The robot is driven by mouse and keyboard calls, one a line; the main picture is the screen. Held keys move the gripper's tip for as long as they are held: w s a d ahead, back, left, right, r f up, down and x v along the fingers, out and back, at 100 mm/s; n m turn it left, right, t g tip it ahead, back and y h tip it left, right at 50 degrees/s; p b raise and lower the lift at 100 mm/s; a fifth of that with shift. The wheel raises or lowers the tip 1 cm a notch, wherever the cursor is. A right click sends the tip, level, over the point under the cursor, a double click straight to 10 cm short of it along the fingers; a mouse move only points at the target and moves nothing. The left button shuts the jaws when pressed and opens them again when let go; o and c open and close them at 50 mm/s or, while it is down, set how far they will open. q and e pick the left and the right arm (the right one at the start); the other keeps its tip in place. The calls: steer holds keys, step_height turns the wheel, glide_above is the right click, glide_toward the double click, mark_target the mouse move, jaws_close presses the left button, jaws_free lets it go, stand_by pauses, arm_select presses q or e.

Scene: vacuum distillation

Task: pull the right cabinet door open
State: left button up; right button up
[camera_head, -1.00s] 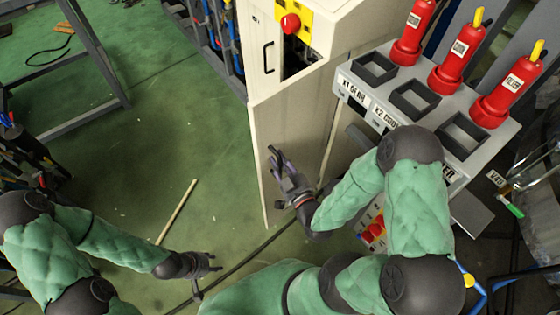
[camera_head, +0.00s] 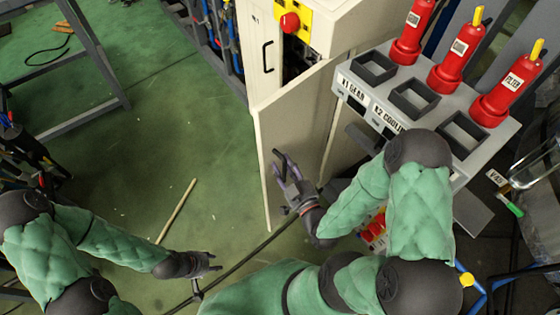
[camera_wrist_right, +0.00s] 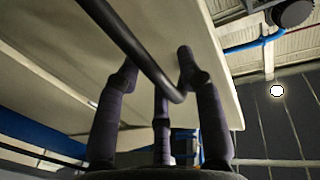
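The right cabinet door (camera_head: 290,125) is a tall cream panel standing ajar, swung out from the cabinet. Its black bar handle (camera_head: 279,160) is on the door's outer face and crosses the right wrist view diagonally (camera_wrist_right: 135,50). My right gripper (camera_head: 291,178) is at this handle. In the right wrist view its dark fingers (camera_wrist_right: 160,75) are spread, with the bar running between them and gaps showing; I see no firm closure on it. My left gripper (camera_head: 210,270) is open and empty, low over the green floor at lower left, away from the door.
A grey panel (camera_head: 425,85) with red-handled plugs stands right of the door, close to my right arm. Green floor (camera_head: 190,130) left of the door is mostly clear, with a thin stick (camera_head: 177,210).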

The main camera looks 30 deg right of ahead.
steer(key=s, duration=0.2)
steer(key=s+a, duration=0.1)
steer(key=s, duration=0.2)
steer(key=shift+a+f, duration=0.15)
steer(key=shift+f, duration=0.05)
stand_by(0.5)
